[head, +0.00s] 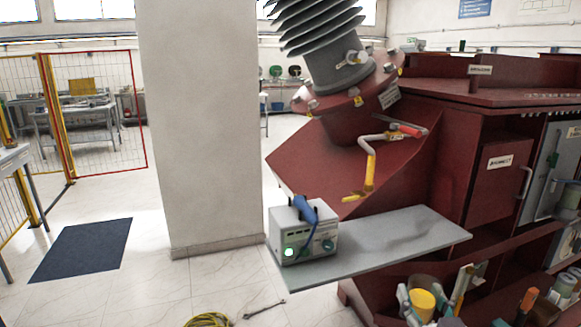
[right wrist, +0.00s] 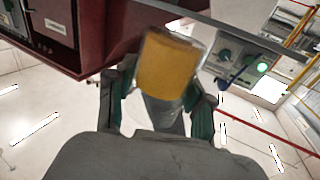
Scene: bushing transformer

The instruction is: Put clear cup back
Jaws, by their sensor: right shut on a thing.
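The clear cup (head: 422,303), with yellow showing through its wall, is at the bottom of the head view. My right gripper (head: 424,296) is shut on it, with one finger on each side. In the right wrist view the clear cup (right wrist: 170,64) sits tilted between the dark green fingers of my right gripper (right wrist: 160,86). Its transparent rim shows past the yellow. A grey shape below the yellow partly hides the cup's lower end. My left gripper is not in view.
A grey shelf (head: 400,238) juts from the red transformer (head: 350,170). A grey control box (head: 300,240) with a green light and blue handle stands at its left end; the shelf's middle and right are clear. Several tools, one orange-handled (head: 528,298), crowd the lower right.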

